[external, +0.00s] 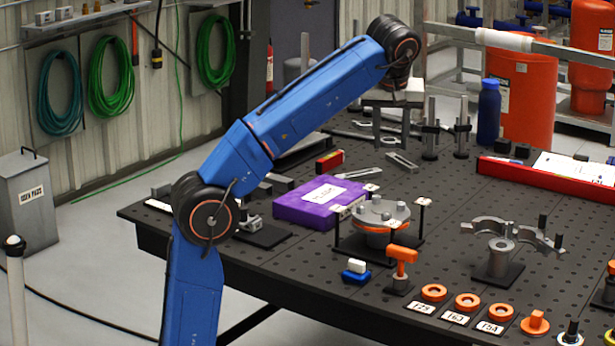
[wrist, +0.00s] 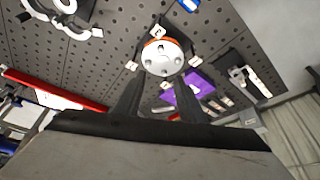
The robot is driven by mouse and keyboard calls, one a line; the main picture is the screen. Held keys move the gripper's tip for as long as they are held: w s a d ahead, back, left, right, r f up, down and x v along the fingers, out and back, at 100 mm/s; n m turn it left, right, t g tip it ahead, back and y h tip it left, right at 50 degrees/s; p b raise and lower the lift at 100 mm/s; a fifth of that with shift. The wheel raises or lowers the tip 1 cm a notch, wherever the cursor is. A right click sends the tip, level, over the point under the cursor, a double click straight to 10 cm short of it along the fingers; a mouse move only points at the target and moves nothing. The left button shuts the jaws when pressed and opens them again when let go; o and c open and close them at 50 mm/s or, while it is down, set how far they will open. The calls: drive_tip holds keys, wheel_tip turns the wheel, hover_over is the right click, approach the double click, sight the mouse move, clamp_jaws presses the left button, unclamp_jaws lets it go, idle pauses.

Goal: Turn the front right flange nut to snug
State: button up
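The flange (external: 381,212) is a round grey disc with several upright studs or nuts, over an orange ring, on a dark stand on the bench. It also shows in the wrist view (wrist: 163,60), beyond my fingers, with small white tags around it. The front right flange nut is too small to tell apart with certainty, and how tight it is cannot be seen. My gripper (external: 390,122) hangs above the back of the bench, apart from the flange. In the wrist view my gripper (wrist: 158,88) has its two dark fingers spread with nothing between them.
An orange T-handled tool (external: 401,262) stands in front of the flange, near a blue-and-white block (external: 356,271). A purple case (external: 318,201) lies left. A grey clamp on a post (external: 498,258) stands right. Orange rings (external: 467,301) line the front edge. A red tray (external: 540,177) lies behind.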

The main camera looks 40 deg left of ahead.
drive_tip(key=s+a+r+m+h, duration=0.1)
drive_tip(key=s+a+r+m, duration=0.2)
drive_tip(key=s+a, duration=1)
drive_tip(key=shift+a+r, duration=0.25)
drive_tip(key=shift+a, duration=1.9)
drive_tip(key=shift+f, duration=0.1)
drive_tip(key=s+a+f+m, duration=0.1)
drive_tip(key=s+f, duration=0.3)
drive_tip(key=f, duration=1.2)
drive_tip(key=s+a+f+m, duration=0.1)
drive_tip(key=s+f, duration=0.3)
drive_tip(key=f, duration=1.3)
drive_tip(key=s+a+f+m+t+h, duration=0.1)
drive_tip(key=s+a+f, duration=0.2)
drive_tip(key=f, duration=1.4)
drive_tip(key=shift+s+f, duration=0.2)
drive_tip(key=shift+s, duration=0.7)
